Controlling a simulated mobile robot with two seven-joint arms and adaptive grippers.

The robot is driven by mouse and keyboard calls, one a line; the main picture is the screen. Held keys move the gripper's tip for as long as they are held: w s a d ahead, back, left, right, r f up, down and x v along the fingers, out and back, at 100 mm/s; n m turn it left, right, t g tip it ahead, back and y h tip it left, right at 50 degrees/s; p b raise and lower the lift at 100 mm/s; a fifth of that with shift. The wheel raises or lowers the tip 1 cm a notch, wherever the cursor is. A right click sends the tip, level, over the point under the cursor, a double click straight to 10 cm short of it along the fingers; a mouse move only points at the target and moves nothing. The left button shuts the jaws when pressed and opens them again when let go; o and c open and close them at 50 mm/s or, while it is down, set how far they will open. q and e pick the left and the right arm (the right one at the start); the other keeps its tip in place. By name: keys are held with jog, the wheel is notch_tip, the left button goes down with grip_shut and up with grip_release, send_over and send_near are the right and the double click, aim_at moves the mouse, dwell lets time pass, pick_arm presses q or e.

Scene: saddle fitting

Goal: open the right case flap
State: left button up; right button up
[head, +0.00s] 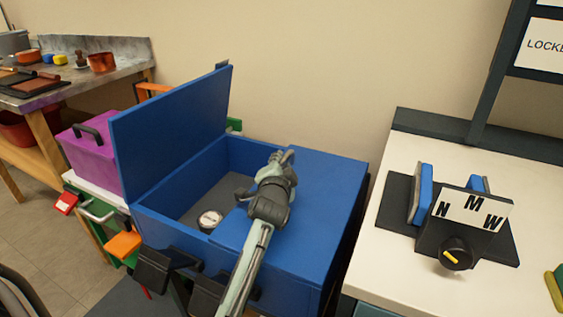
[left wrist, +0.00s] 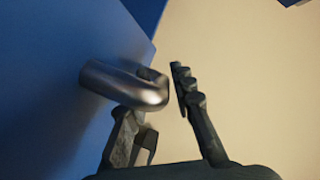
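The blue case (head: 284,262) stands in the middle of the head view. Its left flap (head: 172,134) is raised upright. Its right flap (head: 325,185) lies flat and closed over the right half. My left gripper (head: 284,156) is over the right flap, with my arm crossing it from below. In the left wrist view, a metal bar handle (left wrist: 125,85) stands out from a blue panel (left wrist: 45,90). The fingers of my left gripper (left wrist: 160,125) are apart, with the handle's end close to them; firm contact cannot be told. The handle is not clear in the head view.
A round gauge (head: 209,219) lies in the open left half of the case. A white table (head: 385,265) on the right carries a dark fixture with a lettered plate (head: 475,207) and knob. A purple box (head: 90,160) stands to the left, near a cluttered workbench.

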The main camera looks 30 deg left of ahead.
pick_arm(q)
grip_shut()
dwell(0.3)
jog(key=shift+r, duration=0.15)
